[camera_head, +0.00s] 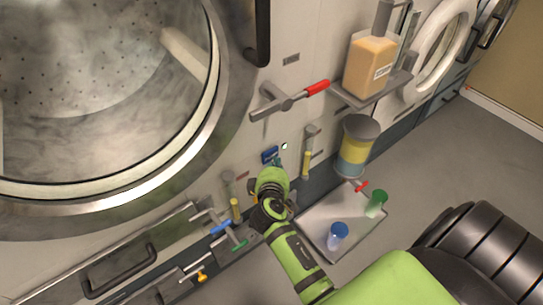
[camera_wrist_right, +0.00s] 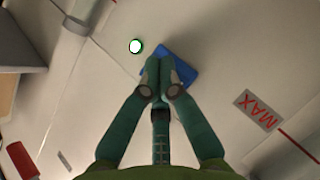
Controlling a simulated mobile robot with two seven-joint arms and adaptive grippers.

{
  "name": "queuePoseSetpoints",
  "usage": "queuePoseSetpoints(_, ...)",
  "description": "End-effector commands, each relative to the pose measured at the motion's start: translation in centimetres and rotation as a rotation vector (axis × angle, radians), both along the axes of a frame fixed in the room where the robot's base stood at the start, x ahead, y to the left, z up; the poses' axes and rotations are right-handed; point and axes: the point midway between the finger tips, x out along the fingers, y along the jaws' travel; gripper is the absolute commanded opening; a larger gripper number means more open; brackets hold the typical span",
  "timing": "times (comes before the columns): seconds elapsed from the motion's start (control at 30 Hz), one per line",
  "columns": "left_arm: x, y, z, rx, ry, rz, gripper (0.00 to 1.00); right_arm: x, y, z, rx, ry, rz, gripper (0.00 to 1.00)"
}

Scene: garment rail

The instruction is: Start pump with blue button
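The blue button (camera_head: 269,154) is a small blue square on the pale machine panel. In the right wrist view the blue button (camera_wrist_right: 184,66) is partly hidden behind my fingertips. My right gripper (camera_head: 277,164) is at the panel, just beside the button. In the wrist view the right gripper's (camera_wrist_right: 160,78) fingertips are together with nothing between them, over the button's left part. I cannot tell whether they touch it. A small round light with a green rim (camera_wrist_right: 135,46) sits beside the button; it also shows in the head view (camera_head: 284,146). My left gripper is not in view.
A red-handled valve (camera_head: 290,98) sticks out above the button. An orange jug (camera_head: 370,62) stands on a shelf at the right. A yellow and blue container (camera_head: 357,148) and a tray (camera_head: 318,236) with blue and green cups are lower. A large round door (camera_head: 205,110) fills the left.

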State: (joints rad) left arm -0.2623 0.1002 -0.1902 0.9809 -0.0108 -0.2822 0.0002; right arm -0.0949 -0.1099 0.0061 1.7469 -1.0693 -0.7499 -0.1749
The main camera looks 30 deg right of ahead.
Motion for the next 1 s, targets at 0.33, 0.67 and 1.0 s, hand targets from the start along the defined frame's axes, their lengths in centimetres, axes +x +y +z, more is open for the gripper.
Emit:
queuePoseSetpoints(0.33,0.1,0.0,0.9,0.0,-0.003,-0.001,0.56,-2.4,-0.2,0.0,0.002,0.003,-0.002,0.0)
queuePoseSetpoints(0.67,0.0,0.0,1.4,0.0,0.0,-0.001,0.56,-5.5,-0.5,-0.1,0.001,0.003,-0.002,0.0)
queuePoseSetpoints(1.0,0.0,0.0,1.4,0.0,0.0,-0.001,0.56,-6.0,-0.5,0.0,0.0,0.0,-0.001,0.0)
